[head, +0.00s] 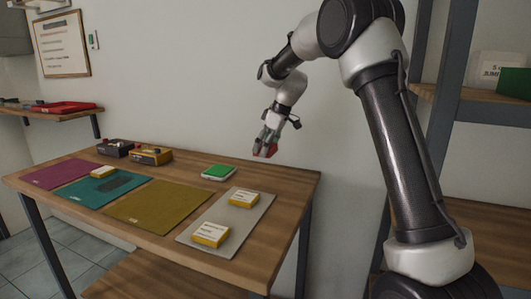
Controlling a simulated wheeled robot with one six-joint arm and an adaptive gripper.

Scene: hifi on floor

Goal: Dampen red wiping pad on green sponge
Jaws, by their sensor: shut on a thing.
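The green sponge (218,171) sits in a small whitish tray near the back edge of the wooden table, right of its middle. My gripper (265,148) is above the back right part of the table, to the right of the sponge and higher than it. It is shut on the red wiping pad (271,151), whose red side shows between and beside the fingers. The pad is apart from the sponge and the table. Most of the pad is hidden by the fingers.
The table holds a purple mat (60,174), a teal mat (87,197), an olive mat (160,207) and a grey mat (222,219). Yellow-and-white labelled blocks lie on some mats. A dark box (115,148) and a yellow box (151,156) stand at the back.

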